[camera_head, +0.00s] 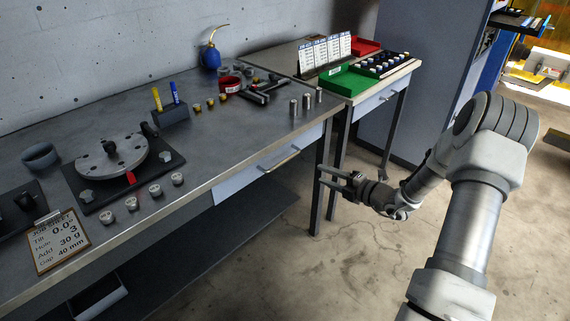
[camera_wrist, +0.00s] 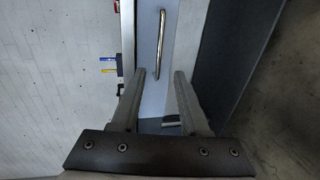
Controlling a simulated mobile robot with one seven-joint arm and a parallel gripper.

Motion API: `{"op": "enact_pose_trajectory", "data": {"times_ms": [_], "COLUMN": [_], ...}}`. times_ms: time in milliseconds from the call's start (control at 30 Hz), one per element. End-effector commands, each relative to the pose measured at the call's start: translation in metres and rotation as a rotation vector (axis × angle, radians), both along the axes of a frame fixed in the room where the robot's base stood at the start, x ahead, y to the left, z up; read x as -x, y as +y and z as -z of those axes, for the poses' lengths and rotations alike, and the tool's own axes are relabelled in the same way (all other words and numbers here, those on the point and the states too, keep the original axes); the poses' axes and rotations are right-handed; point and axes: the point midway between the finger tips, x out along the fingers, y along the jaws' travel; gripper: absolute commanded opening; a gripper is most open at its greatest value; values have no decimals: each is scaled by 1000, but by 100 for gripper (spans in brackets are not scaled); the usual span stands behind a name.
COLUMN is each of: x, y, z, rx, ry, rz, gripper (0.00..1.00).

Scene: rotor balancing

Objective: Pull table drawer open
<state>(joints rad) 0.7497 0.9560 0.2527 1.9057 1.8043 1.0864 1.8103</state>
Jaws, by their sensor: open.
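The table drawer (camera_head: 250,178) is a pale grey front under the right part of the long workbench, and it looks closed. Its metal bar handle (camera_head: 281,160) runs along the front. In the wrist view the handle (camera_wrist: 163,40) stands upright in the picture, beyond the fingertips and between their lines. My gripper (camera_head: 323,176) is open and empty, to the right of the handle in the head view. The two fingers also show in the wrist view (camera_wrist: 160,76), apart from the handle.
The workbench (camera_head: 225,150) carries a rotor disc (camera_head: 112,158), a pen holder (camera_head: 170,116), several small weights and a job sheet (camera_head: 60,240). A side table (camera_head: 352,98) with a green tray (camera_head: 348,82) and its own drawer stands behind. Table legs (camera_head: 322,180) are near my gripper. The floor in front is clear.

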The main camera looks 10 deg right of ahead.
Motion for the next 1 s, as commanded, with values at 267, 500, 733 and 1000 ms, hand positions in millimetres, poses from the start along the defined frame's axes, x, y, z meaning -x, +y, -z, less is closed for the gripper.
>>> {"op": "enact_pose_trajectory", "data": {"times_ms": [267, 500, 733, 1000], "x": [-37, -79, -114, -133], "y": [30, 61, 86, 98], "z": [12, 23, 31, 33], "rx": [1, 4, 4, 5], "ry": [-2, -3, -4, -4], "rz": [-9, -9, -7, -5], "gripper": [45, 45, 45, 45]}}
